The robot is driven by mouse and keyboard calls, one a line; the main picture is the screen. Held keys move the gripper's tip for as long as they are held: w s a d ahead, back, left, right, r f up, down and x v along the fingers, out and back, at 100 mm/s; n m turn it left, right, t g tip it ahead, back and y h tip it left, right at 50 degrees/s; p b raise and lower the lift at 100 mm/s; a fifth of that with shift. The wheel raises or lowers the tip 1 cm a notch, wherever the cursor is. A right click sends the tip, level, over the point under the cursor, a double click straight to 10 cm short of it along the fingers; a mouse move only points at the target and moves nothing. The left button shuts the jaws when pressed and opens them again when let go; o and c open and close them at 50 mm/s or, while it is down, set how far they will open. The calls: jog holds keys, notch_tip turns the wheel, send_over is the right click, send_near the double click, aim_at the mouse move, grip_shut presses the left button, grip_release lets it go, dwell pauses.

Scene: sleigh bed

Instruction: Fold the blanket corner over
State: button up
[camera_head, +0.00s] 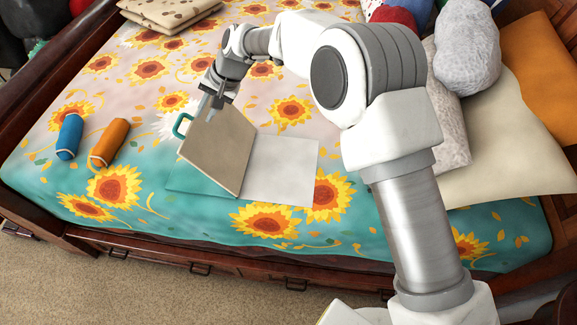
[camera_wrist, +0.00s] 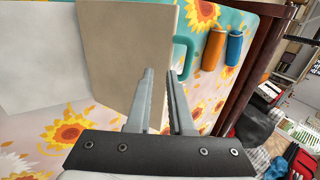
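The sunflower blanket (camera_head: 291,110) lies flat over the bed; no folded corner of it shows. On it is a hinged board with a beige panel (camera_head: 217,152) tilted up and a white panel (camera_head: 280,168) lying flat, with a teal part (camera_head: 190,181) under the beige panel. A teal handle (camera_head: 181,126) is at the beige panel's left edge. My gripper (camera_head: 213,103) is at the panel's upper edge. In the wrist view my gripper's fingers (camera_wrist: 161,74) stand apart beside the beige panel (camera_wrist: 125,45) and below the handle (camera_wrist: 183,55). Contact is unclear.
A blue roll (camera_head: 69,136) and an orange roll (camera_head: 109,143) lie left of the board. A folded dotted cloth (camera_head: 170,12) is at the back. Pillows (camera_head: 467,55) and a cream cloth (camera_head: 507,140) are on the right. The dark wooden frame (camera_head: 100,243) edges the bed.

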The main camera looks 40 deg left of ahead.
jog(key=shift+o, duration=0.4)
jog(key=shift+w+r, duration=0.15)
notch_tip(320, 180, up, 8)
jog(key=d+p, duration=0.1)
jog(key=p, duration=0.3)
jog(key=shift+w+d, duration=0.2)
jog(key=shift+w, duration=0.15)
jog(key=shift+f, duration=0.2)
dwell(0.8)
